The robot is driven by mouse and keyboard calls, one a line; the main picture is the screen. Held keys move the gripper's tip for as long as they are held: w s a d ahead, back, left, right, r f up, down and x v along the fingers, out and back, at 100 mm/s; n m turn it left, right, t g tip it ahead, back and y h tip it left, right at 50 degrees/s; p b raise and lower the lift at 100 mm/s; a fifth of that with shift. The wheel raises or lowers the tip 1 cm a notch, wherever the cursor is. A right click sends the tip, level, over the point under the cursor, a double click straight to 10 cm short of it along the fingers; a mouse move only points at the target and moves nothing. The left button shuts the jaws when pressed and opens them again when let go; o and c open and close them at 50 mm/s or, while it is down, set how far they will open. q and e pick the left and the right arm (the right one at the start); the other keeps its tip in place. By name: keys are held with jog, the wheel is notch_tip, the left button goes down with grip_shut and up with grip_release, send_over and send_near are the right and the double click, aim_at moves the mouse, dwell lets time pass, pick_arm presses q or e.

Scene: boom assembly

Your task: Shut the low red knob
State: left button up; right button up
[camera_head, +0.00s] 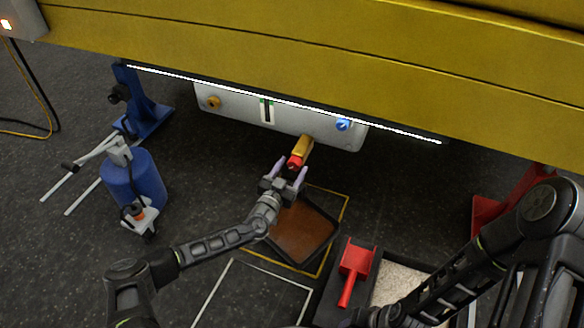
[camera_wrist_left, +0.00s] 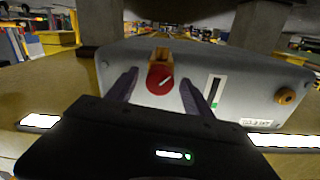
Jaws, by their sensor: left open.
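The red knob (camera_head: 295,161) sits on the end of a short yellow stub that sticks out below the pale grey tank. My left gripper (camera_head: 287,174) is open and empty. Its two purple fingers point at the knob, one on each side; in the left wrist view the fingertips (camera_wrist_left: 158,77) flank it. I cannot tell whether they touch it. My right arm comes in from the right, and its gripper cannot be made out at the bottom edge.
The pale tank (camera_head: 235,112) also carries an orange knob (camera_head: 214,102), a gauge (camera_head: 267,111) and a blue valve (camera_head: 343,124). A yellow boom (camera_head: 300,50) hangs above. A tray of brown liquid (camera_head: 305,232) lies below.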

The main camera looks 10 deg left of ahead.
pick_arm(q)
jog(key=p+v, duration=0.2)
jog(key=v, duration=0.5)
jog(key=shift+s, duration=0.2)
